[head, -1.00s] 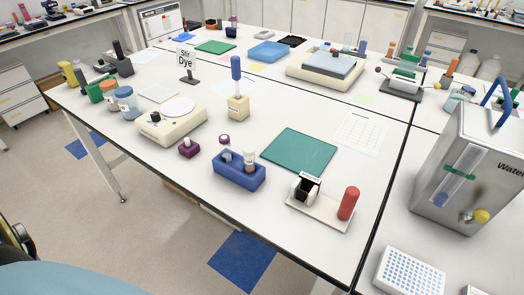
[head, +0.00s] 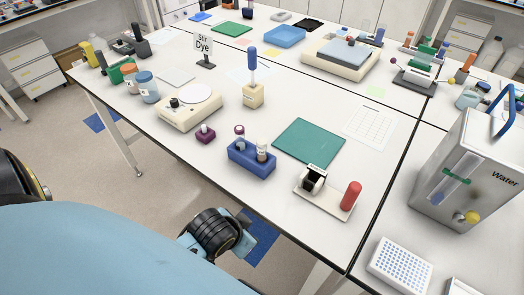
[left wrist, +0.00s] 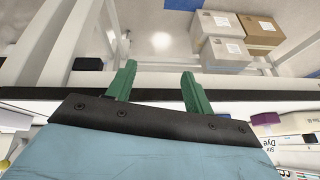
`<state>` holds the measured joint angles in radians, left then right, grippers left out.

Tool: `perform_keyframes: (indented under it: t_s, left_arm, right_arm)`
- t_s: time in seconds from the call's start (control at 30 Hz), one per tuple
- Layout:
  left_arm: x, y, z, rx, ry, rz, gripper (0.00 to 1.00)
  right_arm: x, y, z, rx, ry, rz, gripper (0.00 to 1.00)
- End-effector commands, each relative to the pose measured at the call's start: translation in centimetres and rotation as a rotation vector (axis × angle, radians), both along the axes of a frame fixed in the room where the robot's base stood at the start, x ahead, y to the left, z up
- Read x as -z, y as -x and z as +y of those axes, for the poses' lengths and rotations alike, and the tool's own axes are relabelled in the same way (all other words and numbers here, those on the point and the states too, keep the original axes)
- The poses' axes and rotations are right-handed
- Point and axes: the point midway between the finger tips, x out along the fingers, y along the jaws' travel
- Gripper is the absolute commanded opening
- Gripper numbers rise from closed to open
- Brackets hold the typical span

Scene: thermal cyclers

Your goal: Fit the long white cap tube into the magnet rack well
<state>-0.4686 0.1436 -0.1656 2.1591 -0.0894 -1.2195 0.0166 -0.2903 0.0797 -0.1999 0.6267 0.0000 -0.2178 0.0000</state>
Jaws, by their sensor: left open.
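A blue rack (head: 251,160) stands near the table's front edge in the head view. A tube with a pale cap (head: 262,148) stands upright in it, and a purple-capped tube (head: 239,132) shows at its left end. A small black and white block (head: 313,180), perhaps the magnet rack, sits on a white tray to the right; its well is too small to make out. My left gripper (left wrist: 158,72) is open and empty in the left wrist view, by the table's edge. In the head view my left arm is in front of the table, its fingers not clearly seen. My right gripper is not in view.
A red cylinder (head: 351,195) stands on the tray's right end. A green mat (head: 309,142) lies behind. Cardboard boxes (left wrist: 220,38) are on the floor.

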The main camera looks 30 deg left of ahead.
Motion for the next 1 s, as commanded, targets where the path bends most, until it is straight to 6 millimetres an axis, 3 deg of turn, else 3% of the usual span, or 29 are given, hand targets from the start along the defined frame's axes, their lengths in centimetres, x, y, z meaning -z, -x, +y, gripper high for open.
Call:
perform_keyframes:
  t_s: [0.03,0.23,0.37,0.53,0.63,0.7,0.77,0.87,1.0]
  left_arm:
    - [-2.8,-1.7,0.1,0.010,-0.020,-0.076,0.52]
    - [-7.7,-9.4,0.1,0.094,-0.128,-0.408,0.52]
    - [-12.5,-14.1,-0.9,0.187,-0.203,-0.659,0.52]
    - [-21.9,-19.5,-4.7,0.425,-0.339,-1.095,0.52]
    - [-27.3,-20.6,-8.6,0.648,-0.429,-1.361,0.52]
    - [-30.1,-20.4,-11.5,0.834,-0.494,-1.521,0.52]
    - [-31.5,-19.7,-13.8,1.013,-0.547,-1.633,0.52]
    - [-31.9,-18.2,-17.0,1.351,-0.636,-1.758,0.52]
    - [-29.2,-16.5,-18.6,1.888,-0.756,-1.760,0.52]
  right_arm:
    - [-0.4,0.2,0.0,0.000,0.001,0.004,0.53]
    - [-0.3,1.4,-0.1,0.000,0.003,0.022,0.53]
    - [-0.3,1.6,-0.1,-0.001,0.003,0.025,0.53]
    - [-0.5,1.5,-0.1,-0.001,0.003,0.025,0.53]
    - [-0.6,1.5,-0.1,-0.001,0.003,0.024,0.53]
    - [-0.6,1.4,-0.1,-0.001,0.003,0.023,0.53]
    - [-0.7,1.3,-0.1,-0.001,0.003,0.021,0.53]
    - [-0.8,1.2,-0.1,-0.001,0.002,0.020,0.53]
    - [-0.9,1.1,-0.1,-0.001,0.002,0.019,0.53]
